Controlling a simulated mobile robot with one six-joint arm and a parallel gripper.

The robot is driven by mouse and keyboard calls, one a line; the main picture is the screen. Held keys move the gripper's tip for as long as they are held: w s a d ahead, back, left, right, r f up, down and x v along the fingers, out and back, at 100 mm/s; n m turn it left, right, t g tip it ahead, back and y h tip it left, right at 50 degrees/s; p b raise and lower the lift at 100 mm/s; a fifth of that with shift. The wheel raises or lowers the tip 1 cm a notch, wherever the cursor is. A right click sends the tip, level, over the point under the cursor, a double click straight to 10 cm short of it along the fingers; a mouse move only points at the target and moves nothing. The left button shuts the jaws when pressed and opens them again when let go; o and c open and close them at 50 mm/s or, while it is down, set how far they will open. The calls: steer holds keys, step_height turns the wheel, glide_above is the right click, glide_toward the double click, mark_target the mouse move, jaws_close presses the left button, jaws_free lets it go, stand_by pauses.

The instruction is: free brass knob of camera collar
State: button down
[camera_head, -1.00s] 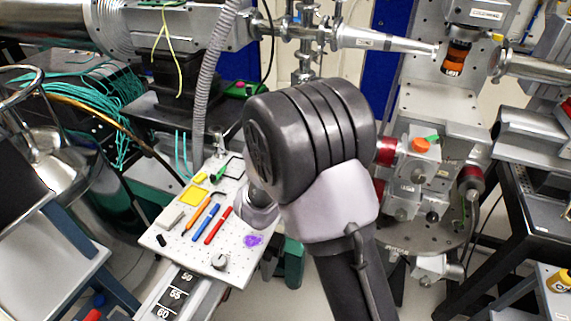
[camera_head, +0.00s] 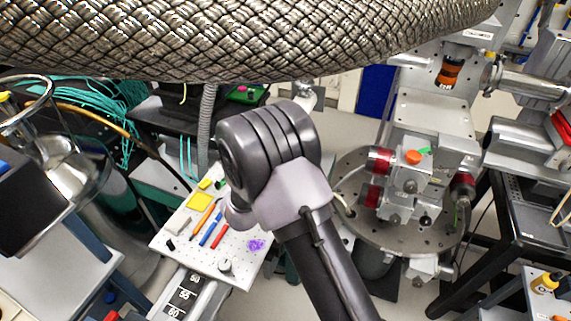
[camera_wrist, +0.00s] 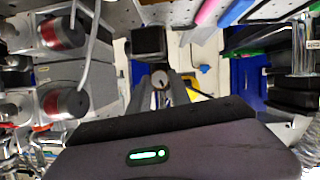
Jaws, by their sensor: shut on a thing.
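In the wrist view, my gripper (camera_wrist: 161,88) has its two dark fingers closed on a small round knob-like piece (camera_wrist: 159,78) with a pale face. Its colour is too dim to tell whether it is brass. What the piece is joined to is hidden. In the head view, my arm's dark wrist covers the gripper and its fingertips. An orange and black ringed cylinder (camera_head: 450,72) hangs under a grey block at the upper right. I cannot tell whether it carries the camera collar.
A large braided metal hose (camera_head: 250,40) crosses the top of the head view. A round stage plate (camera_head: 350,215) with red-ended parts stands right of my arm.

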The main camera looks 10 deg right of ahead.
steer(key=shift+w+a+n+g+h+p, duration=0.1)
steer(key=shift+n+g+h+p, duration=0.3)
steer(key=shift+n+h+p, duration=0.7)
steer(key=shift+y+p, duration=0.3)
steer(key=shift+p, duration=0.25)
steer(key=c, duration=1.2)
jaws_free()
steer(key=p+v, duration=0.3)
steer(key=v, duration=1.4)
steer(key=shift+a+p, duration=0.15)
steer(key=shift+p, duration=0.25)
